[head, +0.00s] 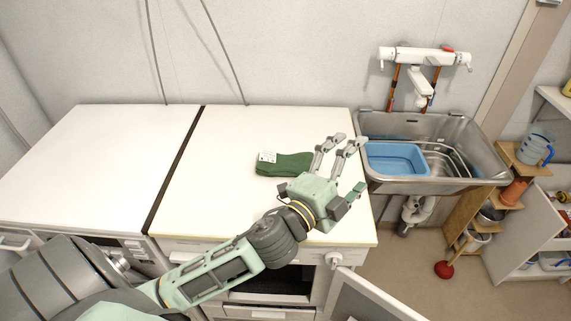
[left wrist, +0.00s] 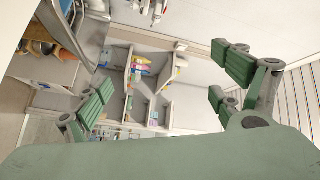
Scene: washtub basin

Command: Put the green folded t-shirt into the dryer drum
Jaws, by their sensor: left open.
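The green folded t-shirt (head: 290,164) lies flat on the white countertop (head: 225,190), with a small white tag at its left end. My left gripper (head: 352,165) is open and empty above the right part of the counter, just right of the t-shirt and apart from it. Its spread fingers also show in the left wrist view (left wrist: 165,90), with nothing between them. The t-shirt is not visible in the left wrist view. An appliance under the counter has an open door (head: 365,298) at the lower right; its opening (head: 265,285) is partly behind my left arm. I see no drum clearly.
A metal sink (head: 475,160) holding a blue tub (head: 395,160) stands right of the counter, below a wall tap (head: 420,58). Shelves (head: 525,215) with bottles and pots are farther right. A plunger (head: 444,269) stands on the floor. The left counter (head: 90,165) is bare.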

